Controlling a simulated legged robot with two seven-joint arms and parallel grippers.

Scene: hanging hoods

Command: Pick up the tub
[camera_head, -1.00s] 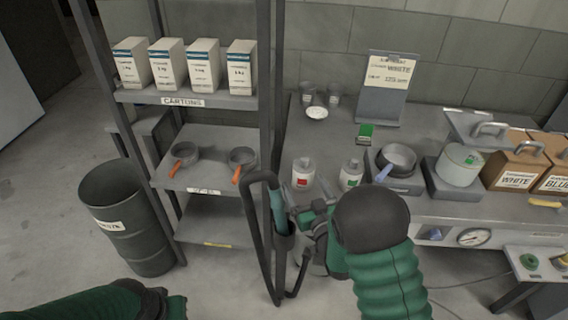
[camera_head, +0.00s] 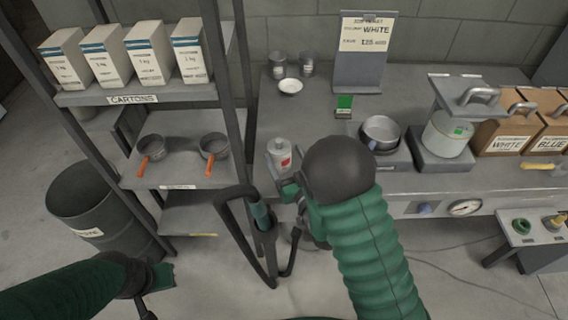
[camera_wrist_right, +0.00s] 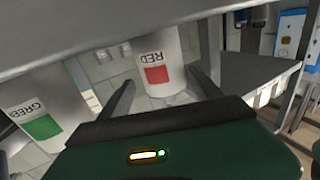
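A white tub with a red label (camera_head: 281,156) stands near the front edge of the grey bench. It also shows upside down in the right wrist view (camera_wrist_right: 159,65), reading RED. My right gripper (camera_head: 288,188) is just in front of it at the bench edge. In the wrist view its two fingers are spread, with the red tub beyond and between them, not gripped. A second tub, labelled GREEN (camera_wrist_right: 38,117), is left of the fingers there; my arm hides it in the head view. My left gripper (camera_head: 150,283) is low at left, its fingers unclear.
A shelf rack (camera_head: 150,97) with cartons and pans stands left of the bench. A black tube frame (camera_head: 243,225) is close beside my right gripper. A pan (camera_head: 380,132) and a white pot (camera_head: 447,133) stand to the right.

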